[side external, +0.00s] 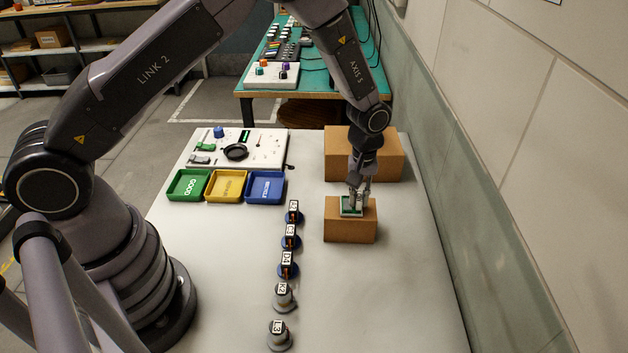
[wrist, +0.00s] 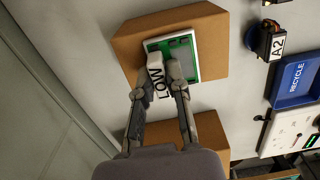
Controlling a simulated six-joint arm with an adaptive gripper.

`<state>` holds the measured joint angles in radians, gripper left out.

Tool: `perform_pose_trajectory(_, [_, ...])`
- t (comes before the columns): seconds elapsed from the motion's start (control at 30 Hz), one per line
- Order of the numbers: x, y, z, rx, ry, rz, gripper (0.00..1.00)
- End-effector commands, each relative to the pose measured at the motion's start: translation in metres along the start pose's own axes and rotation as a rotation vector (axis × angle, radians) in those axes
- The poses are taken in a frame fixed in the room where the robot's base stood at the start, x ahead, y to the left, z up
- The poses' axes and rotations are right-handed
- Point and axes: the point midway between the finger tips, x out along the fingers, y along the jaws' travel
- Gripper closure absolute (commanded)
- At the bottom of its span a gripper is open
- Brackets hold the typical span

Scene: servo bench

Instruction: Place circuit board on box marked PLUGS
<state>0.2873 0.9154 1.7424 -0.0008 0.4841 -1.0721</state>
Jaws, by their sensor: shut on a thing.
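The circuit board (side external: 351,206) is a green plate with a pale border. It is at the top of the smaller cardboard box (side external: 350,231), and I cannot tell whether it touches the box or is just above it. In the wrist view the board (wrist: 185,55) lies over the box top (wrist: 213,40). My gripper (side external: 357,190) points down and is shut at the board's near edge. A white piece lettered LOW (wrist: 156,75) shows between the fingertips (wrist: 168,78). No PLUGS marking is readable on either box.
A larger cardboard box (side external: 385,155) stands just behind. Left of the boxes is a row of several labelled servos (side external: 289,265). Green (side external: 188,185), yellow (side external: 226,186) and blue (side external: 265,187) trays and a control panel (side external: 240,148) are farther left. The table's front right is clear.

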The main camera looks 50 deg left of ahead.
Motion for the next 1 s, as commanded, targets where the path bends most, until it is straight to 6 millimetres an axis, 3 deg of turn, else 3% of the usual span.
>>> perform_pose_trajectory(0.1, [0.003, 0.000, 0.000, 0.000, 0.000, 0.000, 1.00])
perform_pose_trajectory(0.13, [0.003, 0.000, 0.000, 0.000, 0.000, 0.000, 0.84])
perform_pose_trajectory(0.33, [0.002, 0.000, 0.000, 0.000, 0.000, 0.000, 0.61])
perform_pose_trajectory(0.7, [-0.004, 0.000, 0.000, 0.000, 0.001, 0.001, 0.61])
perform_pose_trajectory(1.0, [-0.064, 0.001, 0.000, 0.000, 0.002, 0.004, 0.61])
